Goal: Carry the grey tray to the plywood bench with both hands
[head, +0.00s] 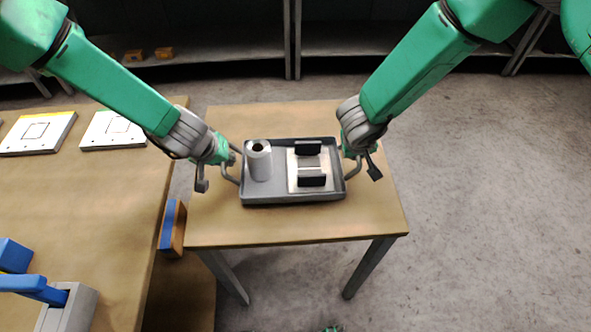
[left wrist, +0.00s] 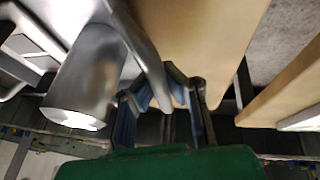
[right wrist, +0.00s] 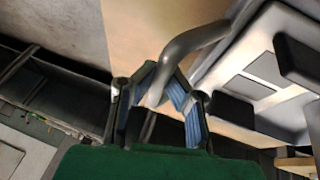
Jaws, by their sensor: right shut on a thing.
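The grey tray (head: 290,199) appears to rest level on a small wood-topped table (head: 300,228). It holds a grey cylinder (head: 259,163) with a dark hole on top and a white plate (head: 303,183) with two black blocks. My left gripper (head: 231,160) is at the tray's left handle; in the left wrist view its fingers (left wrist: 165,88) close around the grey bar. My right gripper (head: 352,158) is at the right handle; in the right wrist view its fingers (right wrist: 155,85) are shut on that bar. Both wood tops look alike, so I cannot tell which is the plywood bench.
A larger wood-topped table (head: 70,215) stands at the left, with white plates (head: 112,131) at its back and a blue-and-grey device (head: 65,300) at its front. A blue-and-brown block (head: 172,228) sits between the tables. Dark shelving runs along the back. The right floor is clear.

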